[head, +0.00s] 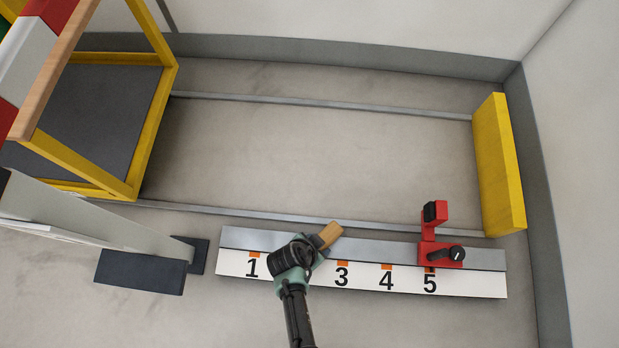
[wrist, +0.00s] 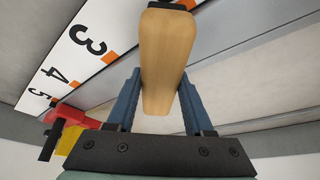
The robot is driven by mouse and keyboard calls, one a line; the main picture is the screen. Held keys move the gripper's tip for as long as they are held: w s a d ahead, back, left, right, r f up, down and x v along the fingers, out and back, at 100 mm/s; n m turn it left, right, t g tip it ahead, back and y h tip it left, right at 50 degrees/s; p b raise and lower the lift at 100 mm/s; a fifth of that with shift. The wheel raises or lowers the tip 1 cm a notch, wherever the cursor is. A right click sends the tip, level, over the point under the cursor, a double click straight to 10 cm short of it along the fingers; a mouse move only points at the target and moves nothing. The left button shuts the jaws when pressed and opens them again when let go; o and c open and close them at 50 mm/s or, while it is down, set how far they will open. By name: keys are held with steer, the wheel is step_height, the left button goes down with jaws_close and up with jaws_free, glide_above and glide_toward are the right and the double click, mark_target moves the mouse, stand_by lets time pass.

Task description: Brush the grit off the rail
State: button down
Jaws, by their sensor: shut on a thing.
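My gripper (head: 318,246) is over the numbered board, between marks 1 and 3, and hides the mark there. It is shut on a wooden handle (head: 331,234), whose end points up and right toward the near rail. The wrist view shows the light wooden handle (wrist: 163,60) between my two blue fingers. I take it for the brush; no bristles show. Two thin grey rails run along the floor: the near rail (head: 390,226) just behind the board and the far rail (head: 330,104). I cannot make out any grit on them.
The white board (head: 470,285) has a grey upper strip. A red clamp-like stop (head: 436,247) with a black knob stands at mark 5. A yellow block (head: 498,165) closes the rails' right end. A yellow-framed cart (head: 150,130) stands left. Floor between the rails is clear.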

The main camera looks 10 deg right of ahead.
steer(key=shift+s+d+f+p, duration=0.1)
steer(key=shift+s+d+p, duration=0.2)
steer(key=shift+d, duration=0.75)
steer(key=shift+s+d+f+p, duration=0.1)
steer(key=shift+s+d, duration=0.3)
steer(key=shift+d, duration=0.6)
steer(key=shift+r, duration=0.1)
step_height(320, 180, up, 6)
steer(key=p, duration=0.5)
steer(key=shift+p, duration=0.3)
steer(key=shift+w, duration=0.1)
steer(key=shift+r+p, duration=1.45)
steer(key=shift+r, duration=0.1)
steer(key=shift+r, duration=0.1)
